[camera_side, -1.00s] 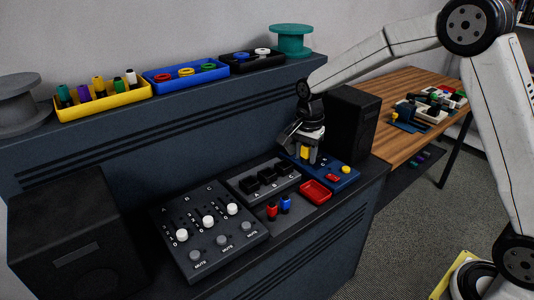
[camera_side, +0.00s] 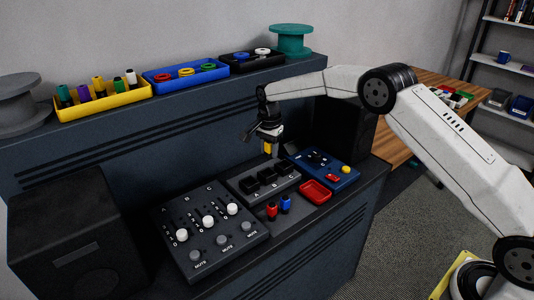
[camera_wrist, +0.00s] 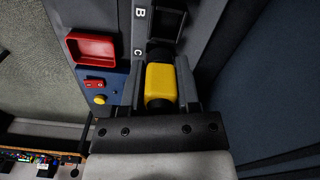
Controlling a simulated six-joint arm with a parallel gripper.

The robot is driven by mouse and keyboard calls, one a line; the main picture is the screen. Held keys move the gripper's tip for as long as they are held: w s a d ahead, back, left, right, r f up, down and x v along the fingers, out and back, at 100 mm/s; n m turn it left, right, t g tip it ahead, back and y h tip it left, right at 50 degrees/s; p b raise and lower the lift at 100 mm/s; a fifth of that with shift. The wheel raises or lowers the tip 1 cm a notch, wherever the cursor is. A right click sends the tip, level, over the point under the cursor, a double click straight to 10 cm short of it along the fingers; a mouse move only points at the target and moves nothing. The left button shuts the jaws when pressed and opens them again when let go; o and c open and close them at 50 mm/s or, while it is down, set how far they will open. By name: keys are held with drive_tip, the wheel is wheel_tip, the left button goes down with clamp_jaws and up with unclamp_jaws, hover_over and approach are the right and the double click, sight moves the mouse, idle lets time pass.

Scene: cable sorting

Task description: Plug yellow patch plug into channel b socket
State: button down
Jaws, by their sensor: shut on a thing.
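My gripper (camera_side: 267,150) is shut on the yellow patch plug (camera_side: 267,147) and holds it above the back of the grey socket panel. In the wrist view the yellow plug (camera_wrist: 160,82) sits between the two fingers, with a black end pointing away from the gripper. The panel (camera_side: 237,187) carries a row of black sockets lettered A, B and C. The channel B socket (camera_side: 267,176) is the middle one; in the wrist view a black socket beside the letter B (camera_wrist: 166,22) shows ahead of the plug. The plug is over the C end and hides part of that socket.
A blue panel (camera_side: 345,178) with a red switch and yellow button lies to the right. A red tray (camera_side: 315,192) and red and blue plugs (camera_side: 285,204) are in front. A mixer (camera_side: 207,235) is at front left. A speaker (camera_side: 345,130) stands behind right.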

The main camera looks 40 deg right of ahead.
sight(267, 158)
drive_tip(key=shift+w+a+f, duration=0.1)
drive_tip(key=shift+w+f, duration=0.2)
drive_tip(key=shift+w, duration=0.1)
drive_tip(key=shift+f, duration=0.15)
drive_tip(key=shift+f, duration=1.35)
drive_tip(key=shift+f, duration=1.8)
idle(1.5)
drive_tip(key=shift+c, duration=1.9)
unclamp_jaws()
drive_tip(key=o, duration=0.4)
drive_tip(key=shift+s+f, duration=0.2)
drive_tip(key=shift+f, duration=0.05)
drive_tip(key=shift+r, duration=0.1)
drive_tip(key=shift+w+r, duration=0.2)
drive_tip(key=shift+r, duration=3.5)
drive_tip(key=shift+c, duration=0.3)
